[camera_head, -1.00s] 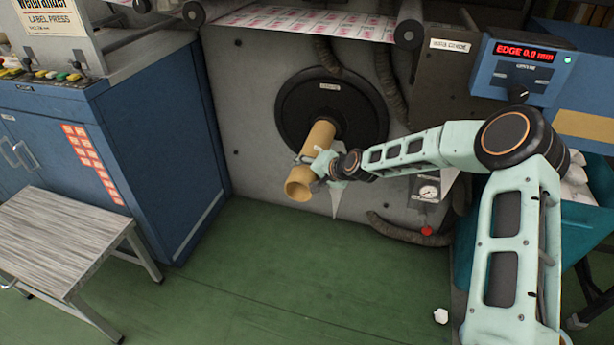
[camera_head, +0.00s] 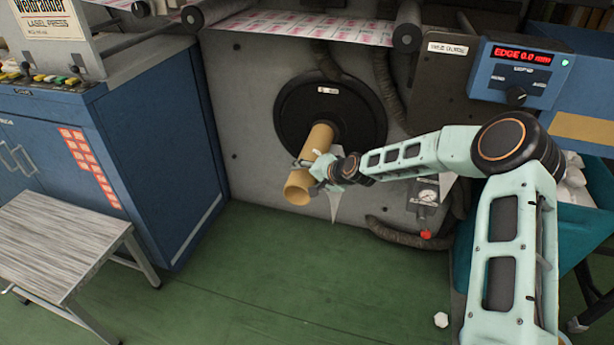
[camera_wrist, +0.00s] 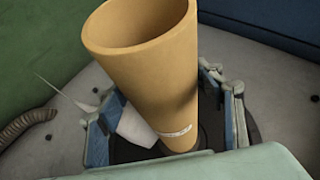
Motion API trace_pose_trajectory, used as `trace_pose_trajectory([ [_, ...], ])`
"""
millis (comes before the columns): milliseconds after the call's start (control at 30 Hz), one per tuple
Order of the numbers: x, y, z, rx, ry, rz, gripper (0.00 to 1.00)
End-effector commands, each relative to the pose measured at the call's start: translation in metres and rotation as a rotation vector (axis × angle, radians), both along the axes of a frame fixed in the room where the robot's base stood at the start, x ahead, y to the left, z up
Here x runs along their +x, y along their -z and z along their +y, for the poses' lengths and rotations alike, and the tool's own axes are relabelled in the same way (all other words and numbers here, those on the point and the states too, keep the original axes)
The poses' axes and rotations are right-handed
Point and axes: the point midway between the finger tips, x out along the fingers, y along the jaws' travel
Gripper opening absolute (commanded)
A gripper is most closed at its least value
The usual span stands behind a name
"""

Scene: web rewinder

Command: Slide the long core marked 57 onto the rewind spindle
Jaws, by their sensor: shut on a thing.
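The long core is a tan cardboard tube (camera_head: 299,186), and it also fills the middle of the wrist view (camera_wrist: 150,60). My gripper (camera_head: 318,168) is shut around the tube's middle, with a finger on each side of it in the wrist view (camera_wrist: 165,115). The tube's far end is at the black round flange (camera_head: 310,92) of the rewind spindle; its near open end points toward the floor and camera. The spindle shaft is hidden, so I cannot tell how far the tube is on it. A small white label shows on the tube, unreadable.
A display box (camera_head: 520,70) reads EDGE 0.0 mm. A hose (camera_head: 400,234) and gauge (camera_head: 427,194) are below right. The green floor (camera_head: 250,270) is mostly clear.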

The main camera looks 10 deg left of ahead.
Motion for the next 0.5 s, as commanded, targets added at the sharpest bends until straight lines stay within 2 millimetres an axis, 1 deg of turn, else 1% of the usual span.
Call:
trace_pose_trajectory([
  [67, -0.0007, -0.0010, 0.0019, 0.000, -0.003, -0.002, 0.05],
  [100, -0.0008, -0.0009, 0.0019, 0.000, -0.004, -0.001, 0.65],
  [267, -0.0006, -0.0002, 0.0009, 0.001, -0.001, 0.000, 0.82],
  [500, -0.0013, 0.0018, -0.0004, 0.000, 0.001, 0.005, 0.82],
])
